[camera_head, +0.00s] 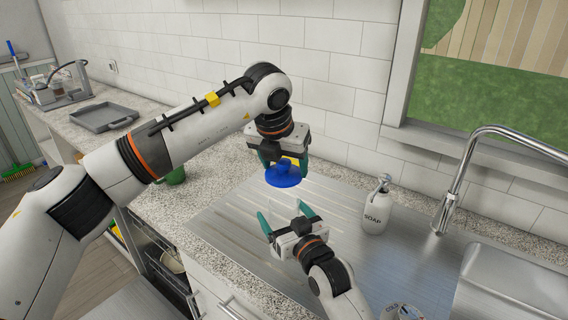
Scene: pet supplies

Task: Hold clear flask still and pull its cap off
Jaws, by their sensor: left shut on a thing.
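My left gripper (284,163) points down over the steel drainboard, its teal fingers closed on a blue cap-like piece (285,177). This blue piece is round and wide with a raised middle. I cannot make out a clear flask in this view, under the blue piece or elsewhere. My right gripper (285,217) is lower, in front of the blue piece. Its teal fingers are spread apart, and I see nothing between them.
A white soap bottle (375,208) stands right of the grippers, near a tall steel faucet (452,190) and sink. A green object (175,176) sits on the counter behind my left arm. A grey tray (104,117) lies at far left. The drainboard (225,226) has bare room.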

